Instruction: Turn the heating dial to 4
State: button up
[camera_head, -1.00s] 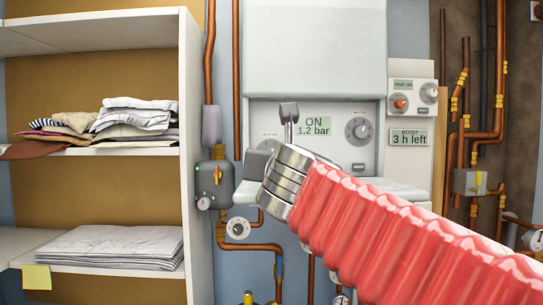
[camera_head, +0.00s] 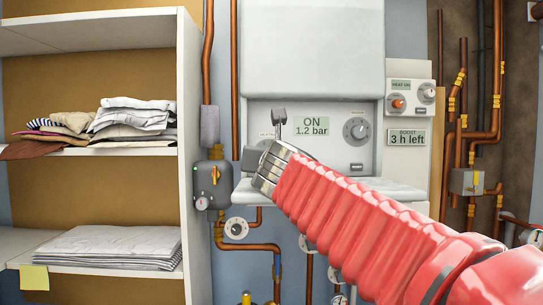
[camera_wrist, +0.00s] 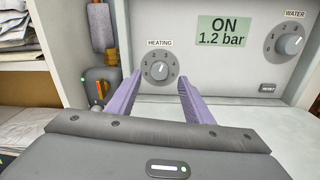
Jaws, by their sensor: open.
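The heating dial (camera_wrist: 158,70) is a grey knob on a numbered plate under a label reading HEATING, on the white boiler panel. Its white pointer mark looks turned upward and slightly right; the number it meets is too small to tell. In the head view my gripper and arm hide the dial. My gripper (camera_wrist: 158,92) is open in the wrist view, its two purple fingers apart below and to either side of the dial, with nothing between them. In the head view my gripper (camera_head: 279,118) is in front of the panel's left part.
The display (camera_wrist: 224,31) reads ON, 1.2 bar. The water dial (camera_head: 356,129) and a reset button (camera_head: 356,167) are to its right. A white ledge (camera_head: 385,189) juts out below the panel. Pipes and a grey pump (camera_head: 212,183) stand left, beside shelves of folded cloth (camera_head: 110,245).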

jog(key=shift+w+a, duration=0.15)
jog(key=shift+w, duration=2.45)
jog(key=shift+c, duration=0.5)
jog(key=c, duration=0.9)
jog(key=shift+c, duration=0.2)
jog(key=shift+m, duration=0.3)
jog(key=shift+f+m, duration=0.1)
jog(key=shift+m, duration=1.1)
jog(key=o, duration=1)
jog(key=shift+o, duration=0.2)
